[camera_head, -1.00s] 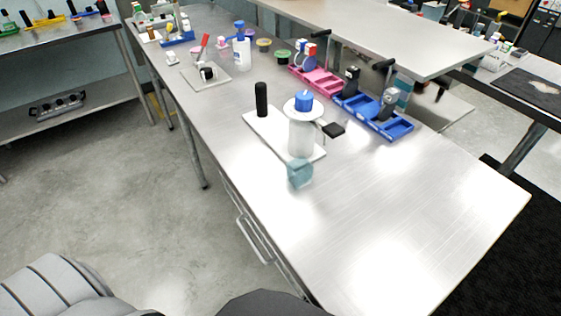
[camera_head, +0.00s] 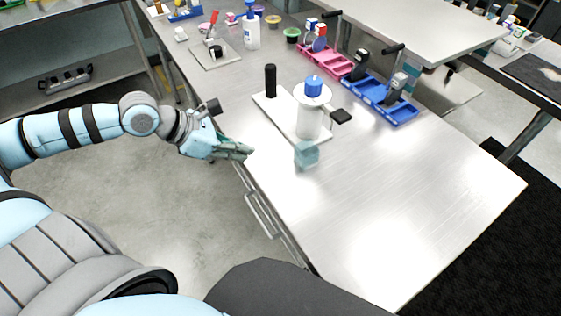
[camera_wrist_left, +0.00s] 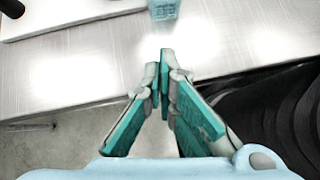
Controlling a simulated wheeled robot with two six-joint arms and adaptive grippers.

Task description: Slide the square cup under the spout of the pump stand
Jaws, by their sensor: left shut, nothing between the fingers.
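The square cup (camera_head: 306,155) is a teal, see-through cube-like cup standing on the metal table in front of the pump stand. It also shows at the top edge of the left wrist view (camera_wrist_left: 164,9), partly cut off. The pump stand has a white base (camera_head: 273,112), a clear bottle (camera_head: 309,122) with a blue cap, a black upright post (camera_head: 270,80) and a black piece (camera_head: 341,116) sticking out at the right. My left gripper (camera_head: 249,152) is shut and empty at the table's front edge, left of the cup and apart from it. My right gripper is not in view.
Blue (camera_head: 372,92) and pink (camera_head: 322,58) trays with small items stand behind the pump stand. A white bottle with a blue top (camera_head: 251,32) and a small plate (camera_head: 216,54) stand farther left. The table right of the cup is clear.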

